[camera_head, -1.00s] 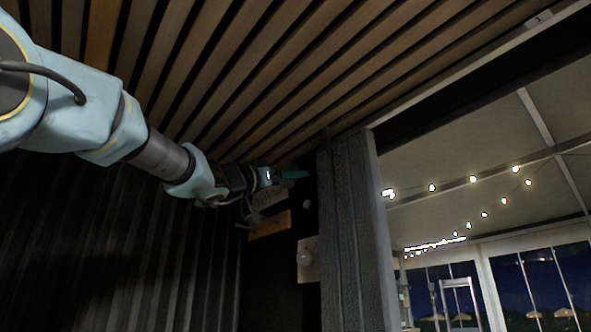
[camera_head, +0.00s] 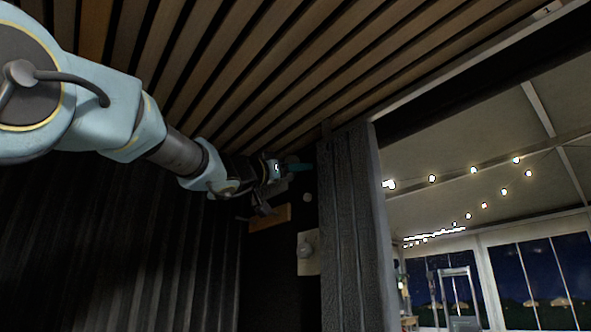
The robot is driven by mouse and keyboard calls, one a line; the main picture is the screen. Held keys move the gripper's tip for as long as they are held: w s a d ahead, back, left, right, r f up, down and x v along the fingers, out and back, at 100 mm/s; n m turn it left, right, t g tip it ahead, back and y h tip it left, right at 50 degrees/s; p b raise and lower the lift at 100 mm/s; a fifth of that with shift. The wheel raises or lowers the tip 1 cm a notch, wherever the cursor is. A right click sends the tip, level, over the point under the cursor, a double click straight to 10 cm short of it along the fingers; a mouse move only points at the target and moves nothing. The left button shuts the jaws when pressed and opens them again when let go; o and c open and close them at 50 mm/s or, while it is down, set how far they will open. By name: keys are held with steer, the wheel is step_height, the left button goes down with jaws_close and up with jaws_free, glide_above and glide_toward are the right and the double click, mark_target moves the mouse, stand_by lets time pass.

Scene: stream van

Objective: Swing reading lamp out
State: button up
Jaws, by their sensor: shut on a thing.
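My gripper (camera_head: 290,169) is at the end of my outstretched arm, in the dark corner under the slatted ceiling. Its teal fingertip shows just left of the grey curtain. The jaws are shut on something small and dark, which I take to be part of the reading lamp. The lamp's outline is lost in shadow and behind my wrist, so its angle cannot be told. A wooden block (camera_head: 270,219) on the dark wall sits just below my gripper.
The grey curtain (camera_head: 347,230) hangs close at the right. Wooden slats (camera_head: 240,75) run close above my arm. Beyond the curtain is an opening with string lights.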

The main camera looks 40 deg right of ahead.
jaws_close()
steer(key=shift+y, duration=0.3)
steer(key=shift+a+f+m+g+y, duration=0.15)
steer(key=shift+m+g+y, duration=0.1)
steer(key=shift+y, duration=0.95)
steer(key=shift+a+r+m+g+y, duration=0.15)
steer(key=shift+m+y, duration=0.1)
steer(key=shift+y, duration=0.95)
steer(key=shift+f+y, duration=0.1)
steer(key=shift+y, duration=0.3)
steer(key=o, duration=0.8)
jaws_free()
steer(key=shift+h, duration=0.3)
